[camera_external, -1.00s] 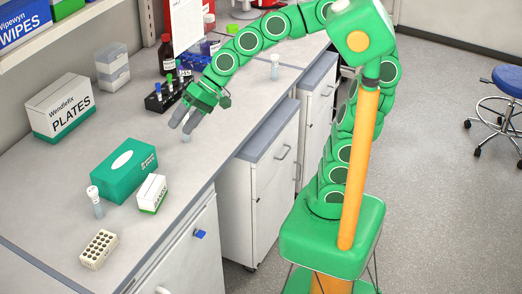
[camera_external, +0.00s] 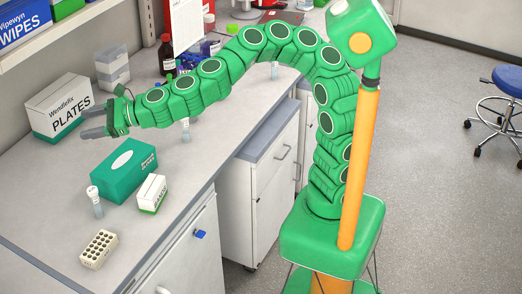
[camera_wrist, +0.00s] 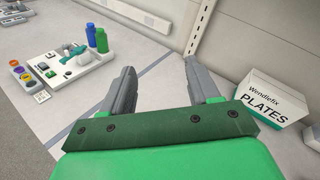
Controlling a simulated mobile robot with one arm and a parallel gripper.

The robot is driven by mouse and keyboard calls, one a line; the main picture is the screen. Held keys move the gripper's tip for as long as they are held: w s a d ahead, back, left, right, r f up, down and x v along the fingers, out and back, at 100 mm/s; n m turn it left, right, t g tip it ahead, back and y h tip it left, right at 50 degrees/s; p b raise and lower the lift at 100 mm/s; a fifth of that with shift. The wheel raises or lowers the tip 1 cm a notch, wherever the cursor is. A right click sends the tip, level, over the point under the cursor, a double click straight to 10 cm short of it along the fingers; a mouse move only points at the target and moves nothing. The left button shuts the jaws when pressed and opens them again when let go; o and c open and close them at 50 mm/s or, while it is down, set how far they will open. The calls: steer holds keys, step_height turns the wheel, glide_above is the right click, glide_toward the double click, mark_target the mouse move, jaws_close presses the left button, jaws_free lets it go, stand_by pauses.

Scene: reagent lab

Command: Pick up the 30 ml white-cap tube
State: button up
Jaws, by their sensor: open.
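Three clear tubes stand upright on the bench in the external view. I cannot read which is 30 ml. My gripper (camera_external: 92,121) is open and empty, above the bench in front of the Plates box and apart from all three tubes. In the wrist view, the spread fingers (camera_wrist: 160,68) have nothing between them, and no white-cap tube shows.
The Plates box (camera_external: 62,106) is close to my gripper; it also shows in the wrist view (camera_wrist: 262,98). The green glove box (camera_external: 124,171), a small white box (camera_external: 152,194) and a beige rack (camera_external: 98,249) are on the near bench. A shelf overhangs the back left.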

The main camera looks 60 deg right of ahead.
step_height(320, 180, down, 6)
steer(key=w+f+m+h, duration=0.1)
steer(key=m+h, duration=0.2)
steer(key=m, duration=0.2)
steer(key=m+h, duration=0.3)
steer(key=m, duration=0.1)
glide_toward(93, 200)
steer(key=w+f, duration=0.1)
steer(key=w, duration=0.1)
steer(key=w+f, duration=0.2)
steer(key=shift+w+d, duration=0.1)
steer(key=shift+d, duration=0.05)
steer(key=shift+d+x, duration=0.15)
steer(key=shift+x, duration=0.5)
steer(key=shift+d+x, duration=0.1)
steer(key=shift+x, duration=2.7)
steer(key=shift+w+a+f, duration=0.15)
steer(key=shift+w+a, duration=0.05)
steer(key=shift+w, duration=0.25)
steer(key=shift+c, duration=0.2)
steer(key=c, duration=1)
